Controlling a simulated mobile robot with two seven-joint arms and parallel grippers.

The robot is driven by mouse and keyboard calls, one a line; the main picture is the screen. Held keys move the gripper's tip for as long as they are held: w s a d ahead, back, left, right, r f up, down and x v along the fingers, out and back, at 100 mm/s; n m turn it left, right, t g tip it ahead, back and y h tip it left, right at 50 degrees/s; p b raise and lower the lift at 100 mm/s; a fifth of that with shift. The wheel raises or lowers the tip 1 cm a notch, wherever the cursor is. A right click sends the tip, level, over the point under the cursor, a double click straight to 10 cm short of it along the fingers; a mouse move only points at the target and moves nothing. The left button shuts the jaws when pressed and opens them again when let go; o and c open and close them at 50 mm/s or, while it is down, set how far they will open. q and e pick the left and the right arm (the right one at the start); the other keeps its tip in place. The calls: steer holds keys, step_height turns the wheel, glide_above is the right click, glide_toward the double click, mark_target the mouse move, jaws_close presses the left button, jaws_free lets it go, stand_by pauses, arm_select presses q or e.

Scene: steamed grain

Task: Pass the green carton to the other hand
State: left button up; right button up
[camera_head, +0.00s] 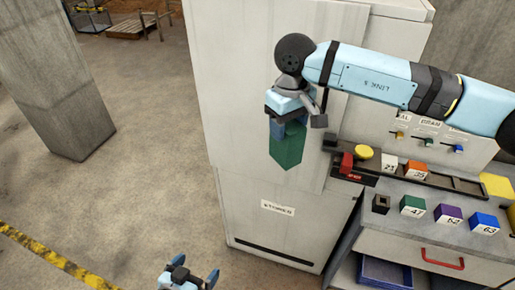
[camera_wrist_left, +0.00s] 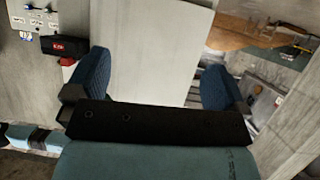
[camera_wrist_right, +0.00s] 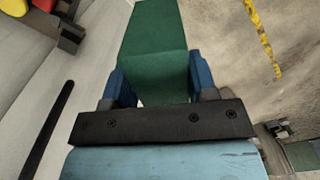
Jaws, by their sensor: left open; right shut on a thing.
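The green carton (camera_head: 287,148) is held in the air in front of the white cabinet in the head view. My right gripper (camera_head: 287,112) is shut on its upper part, and the carton hangs below the fingers, a little tilted. In the right wrist view the carton (camera_wrist_right: 152,50) sits between the blue fingers and reaches out past them. My left gripper (camera_head: 190,274) is at the bottom edge of the head view, low and well apart from the carton. Its fingers are spread and empty in the left wrist view (camera_wrist_left: 158,88).
The white cabinet (camera_head: 262,208) labelled STORED stands close behind the carton. A workbench (camera_head: 420,225) at right bears several coloured cubes, a yellow round button (camera_head: 363,152) and a red block. A concrete pillar (camera_head: 55,80) stands at left. The floor between pillar and cabinet is clear.

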arm_select(q)
steer(key=w+d+r+m+t+h, duration=0.1)
steer(key=w+d+r+h, duration=0.2)
steer(key=w+r, duration=0.3)
steer(key=w+d+r+m+h, duration=0.2)
steer(key=w+d+r, duration=0.2)
steer(key=r, duration=0.4)
arm_select(e)
steer(key=shift+w, duration=0.15)
arm_select(q)
steer(key=m+g+h, duration=0.3)
steer(key=m+h, duration=0.1)
steer(key=h, duration=0.1)
glide_toward(287, 137)
step_height(287, 137, down, 3)
steer(key=w, duration=0.2)
steer(key=x, duration=1.1)
steer(key=shift+w+a, duration=0.2)
steer(key=shift+w, duration=0.1)
steer(key=shift+c, duration=0.5)
steer(key=c, duration=1)
steer(key=shift+o, duration=0.2)
steer(key=shift+r, duration=0.1)
arm_select(e)
steer(key=o, duration=1.1)
steer(key=shift+o, duration=0.2)
